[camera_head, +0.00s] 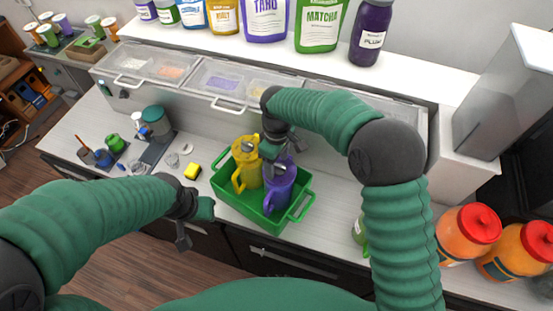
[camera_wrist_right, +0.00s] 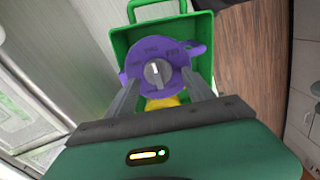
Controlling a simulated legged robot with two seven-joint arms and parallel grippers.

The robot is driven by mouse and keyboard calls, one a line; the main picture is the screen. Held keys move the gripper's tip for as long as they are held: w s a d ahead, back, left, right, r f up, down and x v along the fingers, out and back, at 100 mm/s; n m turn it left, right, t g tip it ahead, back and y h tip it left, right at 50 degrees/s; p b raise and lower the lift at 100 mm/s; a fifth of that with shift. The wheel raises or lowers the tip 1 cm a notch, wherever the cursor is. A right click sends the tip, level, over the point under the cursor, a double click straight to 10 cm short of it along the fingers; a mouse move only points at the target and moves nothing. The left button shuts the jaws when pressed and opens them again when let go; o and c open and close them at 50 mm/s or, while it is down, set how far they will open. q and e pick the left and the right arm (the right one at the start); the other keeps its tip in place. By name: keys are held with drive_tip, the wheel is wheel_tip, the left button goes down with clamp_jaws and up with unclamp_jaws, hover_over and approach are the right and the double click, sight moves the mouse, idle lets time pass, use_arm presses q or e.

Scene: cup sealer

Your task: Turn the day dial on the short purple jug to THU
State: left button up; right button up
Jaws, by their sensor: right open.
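The short purple jug (camera_head: 280,186) stands in a green tray (camera_head: 232,201), right of a yellow jug (camera_head: 247,163). In the right wrist view the jug's purple top (camera_wrist_right: 143,52) faces me, with dark day lettering around a grey dial (camera_wrist_right: 157,74). The dial has a pale pointer; the lettering is too small to read surely. My right gripper (camera_wrist_right: 160,95) is open above the jug, its two fingers on either side of the dial. I cannot tell whether they touch it. It partly hides the jug in the head view (camera_head: 275,158). My left gripper (camera_head: 193,222) hangs in front of the counter, away from the jugs.
A green-lidded container (camera_head: 155,120) and small cups stand further left. Lidded bins (camera_head: 230,82) and a shelf of pouches (camera_head: 320,25) are behind. Red-lidded orange jars (camera_head: 467,233) stand at the right.

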sight(276, 164)
drive_tip(key=r+b, duration=0.1)
drive_tip(key=r, duration=0.2)
drive_tip(key=r+b, duration=0.1)
drive_tip(key=r, duration=0.2)
drive_tip(key=shift+w, duration=0.2)
wheel_tip(276, 164, up, 11)
drive_tip(key=b, duration=0.1)
drive_tip(key=shift+f+b, duration=0.15)
drive_tip(key=shift+b, duration=0.15)
drive_tip(key=shift+s, duration=0.15)
